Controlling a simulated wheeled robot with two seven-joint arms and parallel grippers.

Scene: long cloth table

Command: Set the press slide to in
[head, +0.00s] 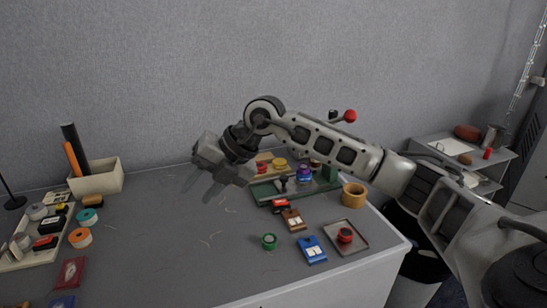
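A green-based device (262,191), which looks like the press, stands near the back right of the table. A black knob (283,184) shows at its front; I cannot tell its slide's position. A red ball on a dark lever (349,116) shows above my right arm and may belong to it. My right arm hides much of the device's upper part. My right gripper (199,188) hangs in the air left of the device, pointing down and left. Its two fingers look apart with nothing between them. My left gripper is out of view.
A tan cup (353,195) stands right. A beige bin (98,180) stands left. The table's middle is clear.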

